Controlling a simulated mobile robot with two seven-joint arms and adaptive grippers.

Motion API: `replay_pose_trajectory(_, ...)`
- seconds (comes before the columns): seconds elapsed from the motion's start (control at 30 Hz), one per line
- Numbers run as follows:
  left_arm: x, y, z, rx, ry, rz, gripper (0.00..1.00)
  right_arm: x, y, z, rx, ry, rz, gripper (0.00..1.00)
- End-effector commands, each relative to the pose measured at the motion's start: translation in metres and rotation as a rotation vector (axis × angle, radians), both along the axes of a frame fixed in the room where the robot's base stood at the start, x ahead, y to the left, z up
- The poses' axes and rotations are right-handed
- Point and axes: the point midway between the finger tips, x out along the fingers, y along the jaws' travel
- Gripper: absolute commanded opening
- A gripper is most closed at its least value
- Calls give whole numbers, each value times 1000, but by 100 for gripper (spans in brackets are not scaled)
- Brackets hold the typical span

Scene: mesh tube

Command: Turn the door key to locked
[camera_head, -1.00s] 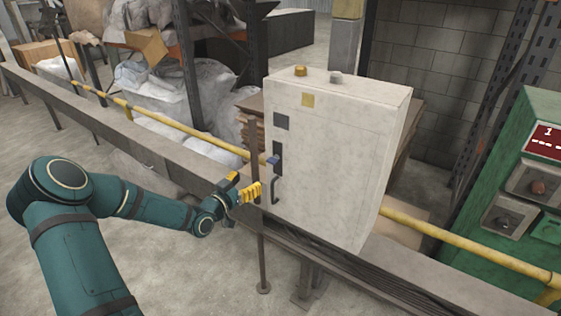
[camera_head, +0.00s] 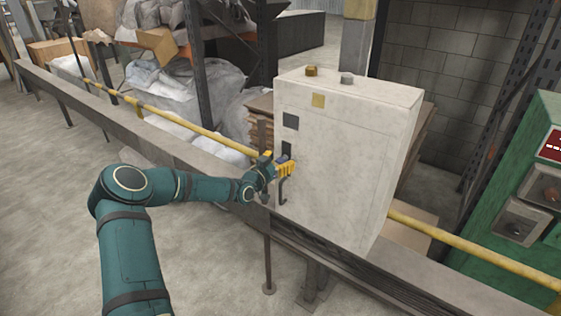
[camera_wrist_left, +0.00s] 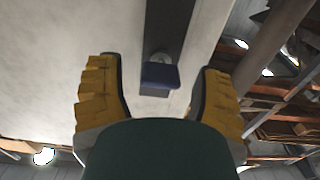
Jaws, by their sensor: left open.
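The door key has a blue head (camera_wrist_left: 160,76) and sits in a dark lock plate (camera_wrist_left: 168,28) on the cabinet door, seen in the left wrist view. My left gripper (camera_wrist_left: 158,92) is open, with one yellow finger on each side of the key and a gap to both. In the head view my left gripper (camera_head: 284,167) is at the front of the pale cabinet (camera_head: 345,160), beside the dark lock plate (camera_head: 287,150). The fingers mostly hide the key there. The dark door handle (camera_head: 282,190) is just below. My right gripper is not in view.
A yellow rail (camera_head: 180,124) and a grey beam (camera_head: 160,150) run behind and beside the cabinet. A green machine (camera_head: 510,225) stands at the right. The floor (camera_head: 60,220) in front is clear.

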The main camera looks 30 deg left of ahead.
Motion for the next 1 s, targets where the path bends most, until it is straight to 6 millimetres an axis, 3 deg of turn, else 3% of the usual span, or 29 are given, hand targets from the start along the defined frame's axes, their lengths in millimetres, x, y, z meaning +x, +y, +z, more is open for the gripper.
replay_pose_trajectory(0.33,3,0,0,-1,1,0,65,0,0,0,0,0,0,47)
replay_pose_trajectory(0.5,3,0,0,-1,1,0,5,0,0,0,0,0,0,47)
replay_pose_trajectory(0.53,3,0,0,-1,1,0,0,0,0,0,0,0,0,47)
replay_pose_trajectory(1.0,3,0,-1,-35,3,0,0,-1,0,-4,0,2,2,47)
